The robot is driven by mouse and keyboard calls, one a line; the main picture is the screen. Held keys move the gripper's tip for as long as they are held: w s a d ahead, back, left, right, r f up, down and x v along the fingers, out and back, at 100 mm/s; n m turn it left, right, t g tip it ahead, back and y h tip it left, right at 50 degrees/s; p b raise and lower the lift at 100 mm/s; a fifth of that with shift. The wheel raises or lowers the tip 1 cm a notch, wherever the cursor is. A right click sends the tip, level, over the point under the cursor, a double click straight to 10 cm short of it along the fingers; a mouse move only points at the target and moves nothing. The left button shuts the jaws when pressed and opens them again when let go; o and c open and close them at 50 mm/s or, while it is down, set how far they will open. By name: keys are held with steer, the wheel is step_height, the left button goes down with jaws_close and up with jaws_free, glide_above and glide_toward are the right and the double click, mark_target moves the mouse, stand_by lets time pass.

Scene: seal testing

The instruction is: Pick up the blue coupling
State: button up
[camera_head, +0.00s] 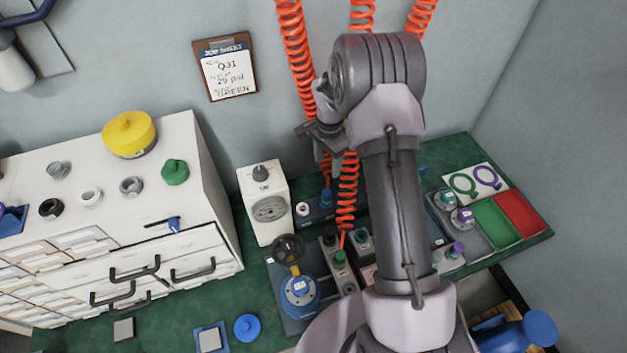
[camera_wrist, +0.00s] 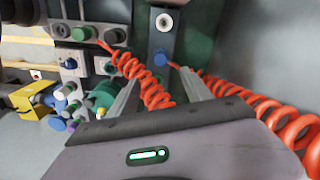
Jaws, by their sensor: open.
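The blue coupling (camera_head: 326,196) is at the lower end of a red coiled hose, on a dark block at the back of the green bench. In the wrist view the blue coupling (camera_wrist: 161,57) shows beyond and between my two finger tips. My gripper (camera_head: 323,165) is open and empty, above the coupling and apart from it. In the wrist view the fingers of my gripper (camera_wrist: 160,76) are spread, with a red coil passing close to the left finger.
A green coupling (camera_head: 340,257) ends another red hose (camera_head: 347,195), nearer the front. A white gauge box (camera_head: 265,205) stands left of the blue coupling. A blue valve with a dark handwheel (camera_head: 300,292) stands in front. Green and red trays (camera_head: 520,212) lie right.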

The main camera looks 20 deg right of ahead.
steer(key=b, duration=0.3)
glide_above(327, 192)
steer(key=f, duration=1)
steer(key=shift+s+a+f, duration=0.2)
steer(key=shift+s+f, duration=0.1)
steer(key=shift+f, duration=0.1)
steer(key=f+b, duration=0.1)
steer(key=f, duration=0.1)
steer(key=f+b, duration=0.2)
steer(key=f, duration=0.1)
steer(key=shift+w+d+f, duration=0.25)
steer(key=shift+w+f, duration=0.1)
steer(key=shift+r, duration=0.15)
steer(key=shift+c, duration=0.5)
jaws_close()
